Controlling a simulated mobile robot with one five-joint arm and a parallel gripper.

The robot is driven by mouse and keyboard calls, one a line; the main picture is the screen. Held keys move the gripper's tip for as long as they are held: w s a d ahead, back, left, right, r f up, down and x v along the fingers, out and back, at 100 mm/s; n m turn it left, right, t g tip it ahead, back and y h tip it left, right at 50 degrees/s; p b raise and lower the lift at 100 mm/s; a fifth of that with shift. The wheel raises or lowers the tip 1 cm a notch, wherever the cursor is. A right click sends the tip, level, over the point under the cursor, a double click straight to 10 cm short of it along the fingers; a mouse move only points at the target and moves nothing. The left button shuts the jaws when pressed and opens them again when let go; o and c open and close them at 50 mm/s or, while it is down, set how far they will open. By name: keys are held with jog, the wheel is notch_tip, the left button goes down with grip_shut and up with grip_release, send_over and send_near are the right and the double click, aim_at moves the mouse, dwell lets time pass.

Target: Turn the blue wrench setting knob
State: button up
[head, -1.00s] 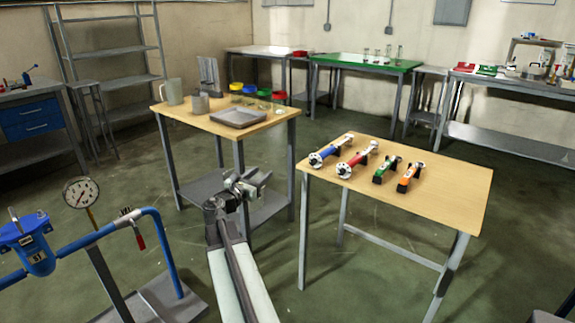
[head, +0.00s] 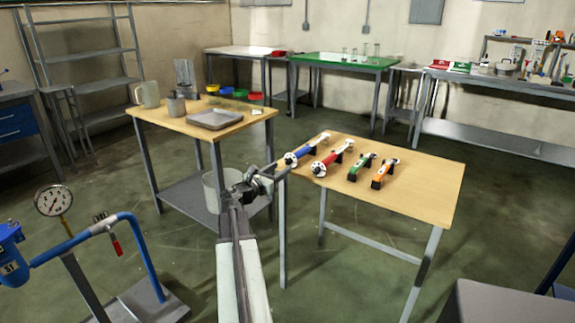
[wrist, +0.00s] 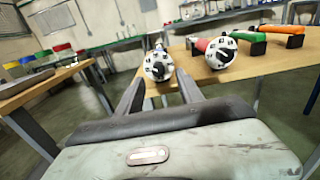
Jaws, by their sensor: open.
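The blue wrench (head: 308,148) lies on the wooden table, nearest its left end. Its round white setting knob (head: 290,159) with black marks faces the table's left edge. In the wrist view this knob (wrist: 158,65) is just beyond my fingertips, roughly centred between them. My gripper (head: 262,178) is open and empty, just off the table's left edge, close to the knob. In the wrist view my gripper (wrist: 160,86) shows both fingers apart, with no visible contact on the knob. Most of the blue handle is hidden behind the knob there.
A red wrench (head: 333,157) lies close to the right, its knob (wrist: 220,52) beside the blue one's. Green (head: 362,167) and orange (head: 385,174) wrenches lie further right. A second table (head: 190,128) with a grey tray (head: 215,119) stands left. The wrench table's front is bare.

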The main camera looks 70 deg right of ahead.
aim_at(288, 163)
jog(key=x, duration=0.4)
jog(key=shift+d, duration=0.2)
grip_shut()
jog(key=shift+m, duration=0.3)
grip_release()
jog(key=shift+a, duration=0.1)
